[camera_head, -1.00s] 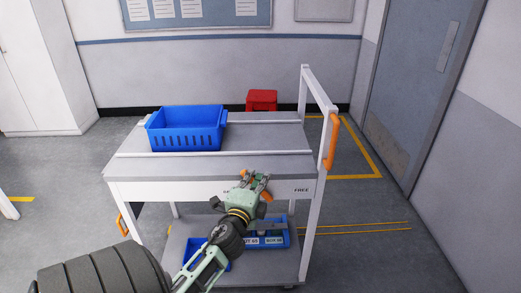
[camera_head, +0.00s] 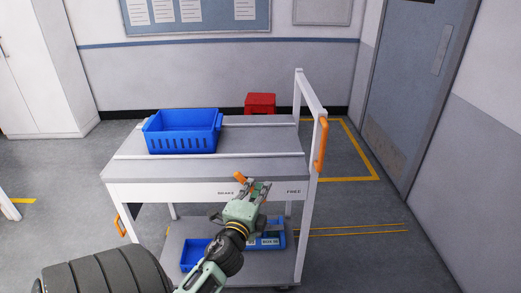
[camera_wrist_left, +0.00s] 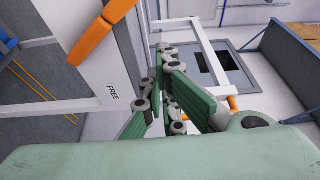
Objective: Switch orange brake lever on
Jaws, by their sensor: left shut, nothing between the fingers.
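The orange brake lever (camera_head: 239,177) shows only in part beside my left gripper, at the cart's front panel between the "BRAKE" and "FREE" labels. Its visible end is up and left of the fingers, toward the "BRAKE" side; the rest is hidden. My left gripper (camera_head: 262,186) is shut and empty, close in front of the panel. In the left wrist view its green fingers (camera_wrist_left: 165,75) are together, and an orange piece (camera_wrist_left: 234,103) shows behind them. I cannot tell whether the fingers touch the lever. My right gripper is not in view.
The white cart (camera_head: 140,170) carries a blue crate (camera_head: 182,140) on top and blue bins (camera_head: 195,252) on its lower shelf. An orange handle (camera_head: 321,145) is on its right upright. A red box (camera_head: 260,102) stands behind. Floor right of the cart is clear.

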